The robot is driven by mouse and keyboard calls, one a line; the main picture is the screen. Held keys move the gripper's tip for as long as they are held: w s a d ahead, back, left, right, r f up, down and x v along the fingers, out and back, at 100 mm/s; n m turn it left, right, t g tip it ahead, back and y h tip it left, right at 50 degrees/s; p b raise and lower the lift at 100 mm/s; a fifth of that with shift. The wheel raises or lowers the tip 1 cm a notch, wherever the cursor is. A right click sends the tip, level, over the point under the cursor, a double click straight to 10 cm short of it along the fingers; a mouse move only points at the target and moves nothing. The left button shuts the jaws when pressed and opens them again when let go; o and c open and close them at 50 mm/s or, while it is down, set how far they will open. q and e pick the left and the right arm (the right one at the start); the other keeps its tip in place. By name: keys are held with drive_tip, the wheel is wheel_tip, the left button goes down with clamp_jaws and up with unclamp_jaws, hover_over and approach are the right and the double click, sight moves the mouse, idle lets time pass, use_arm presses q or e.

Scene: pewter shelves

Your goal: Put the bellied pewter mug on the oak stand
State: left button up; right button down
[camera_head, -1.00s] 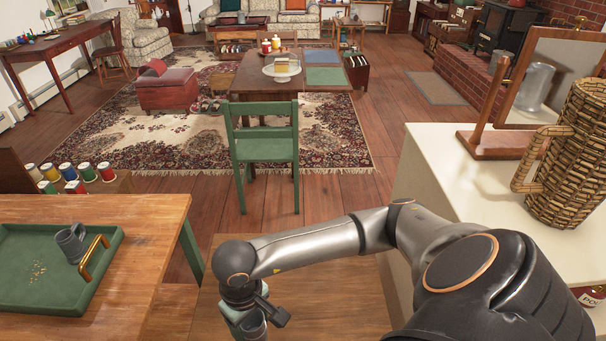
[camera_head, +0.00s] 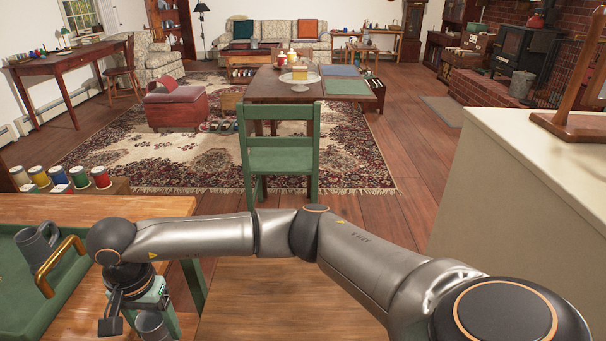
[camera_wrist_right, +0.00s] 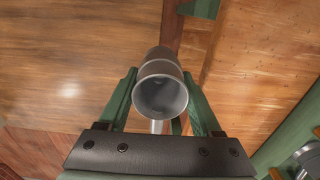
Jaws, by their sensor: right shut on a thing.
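My right gripper (camera_head: 145,305) is shut on a grey pewter mug (camera_head: 152,326), low in the head view. In the right wrist view, the gripper (camera_wrist_right: 160,92) has one green finger on each side of the mug (camera_wrist_right: 160,94), whose round open mouth faces the camera. I cannot tell how bellied its sides are. Another grey pewter mug (camera_head: 38,246) stands in the green tray at the left. A plain brown wooden top (camera_head: 285,305) lies in front of me; I cannot tell whether it is the oak stand. My left gripper is out of view.
The green tray (camera_head: 50,322) with a brass handle (camera_head: 60,262) lies on a wooden table (camera_head: 125,206) at the left. A green chair (camera_head: 282,160) stands ahead. A pale counter (camera_head: 525,185) is at the right.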

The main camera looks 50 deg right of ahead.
drive_tip(key=shift+w, duration=0.2)
drive_tip(key=s+d+f, duration=0.1)
drive_tip(key=d+f, duration=0.2)
drive_tip(key=d, duration=0.1)
drive_tip(key=s+d+f+b, duration=0.1)
drive_tip(key=d+f, duration=0.2)
drive_tip(key=d, duration=0.1)
drive_tip(key=s+d+f, duration=0.1)
drive_tip(key=d+f, duration=0.2)
drive_tip(key=d, duration=0.2)
drive_tip(key=shift+s+f+b, duration=0.1)
drive_tip(key=shift+f+b, duration=0.1)
drive_tip(key=shift+b, duration=0.1)
drive_tip(key=f, duration=0.2)
drive_tip(key=f+b, duration=0.1)
drive_tip(key=shift+d+f, duration=0.25)
drive_tip(key=shift+d, duration=0.05)
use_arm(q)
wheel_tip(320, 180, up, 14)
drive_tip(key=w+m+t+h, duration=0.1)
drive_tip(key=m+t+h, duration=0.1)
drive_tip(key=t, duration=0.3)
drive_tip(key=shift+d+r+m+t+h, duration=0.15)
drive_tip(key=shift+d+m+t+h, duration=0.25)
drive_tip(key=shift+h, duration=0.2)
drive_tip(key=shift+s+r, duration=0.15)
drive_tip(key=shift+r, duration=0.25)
use_arm(e)
drive_tip(key=shift+f, duration=0.15)
